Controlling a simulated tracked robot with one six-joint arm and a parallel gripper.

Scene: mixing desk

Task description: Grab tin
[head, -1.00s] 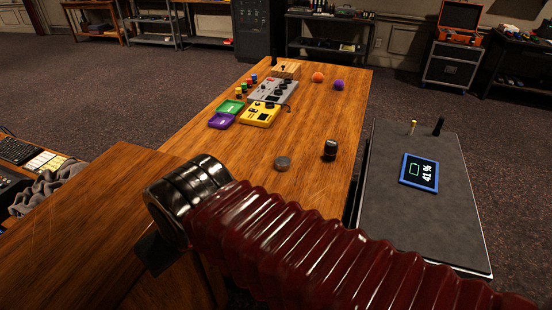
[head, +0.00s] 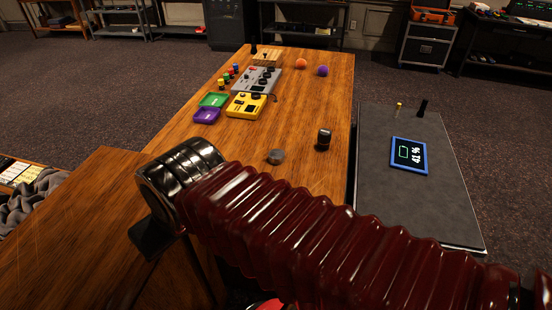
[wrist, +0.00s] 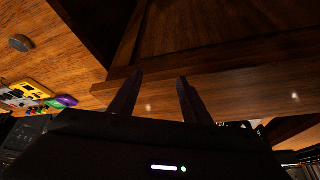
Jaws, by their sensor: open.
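A small round grey tin (head: 276,156) stands on the wooden desk (head: 300,105), just beyond my arm in the head view. It also shows in the wrist view (wrist: 20,43) at the upper left, well off to the side of my fingers. My gripper (wrist: 160,76) is open, with its two dark fingers apart and nothing between them. A brown wooden surface with an edge lies past the fingertips. In the head view my red bellows arm crosses the foreground, and the fingers cannot be made out clearly there.
A dark upright object (head: 324,139) stands right of the tin. Farther back are a yellow box (head: 247,106), a grey mixer (head: 257,80), green (head: 213,100) and purple (head: 207,116) trays, and orange (head: 301,63) and purple (head: 323,71) balls. A lower wooden surface (head: 70,220) is at left.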

